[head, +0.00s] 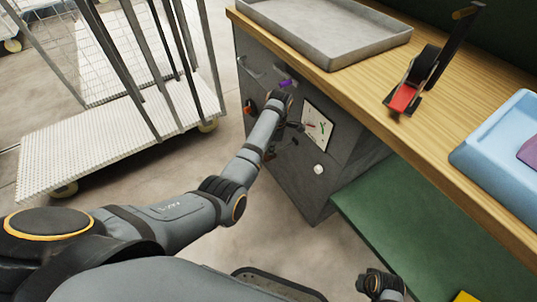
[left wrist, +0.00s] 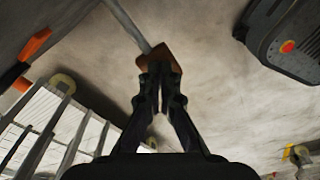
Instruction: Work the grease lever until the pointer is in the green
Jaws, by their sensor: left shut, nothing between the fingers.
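The square white gauge (head: 317,124) is on the grey cabinet front in the head view. It has small green and red marks, but the pointer's exact reading is too small to tell. In the left wrist view a grey rod ends in an orange-brown block (left wrist: 160,60), which looks like the grease lever's grip. My left gripper (left wrist: 158,82) is shut and empty, its fingertips close to this block; contact is unclear. In the head view my left arm reaches to the cabinet and hides most of the lever. My right gripper (head: 381,286) is at the bottom edge, its fingers unclear.
A purple piece (head: 286,84), an orange-red part (head: 250,107) and a white knob (head: 319,169) are on the cabinet. The wooden bench (head: 350,88) overhangs it, bearing a grey tray (head: 330,48) and a hand press (head: 405,98). A mesh cart (head: 110,140) stands left.

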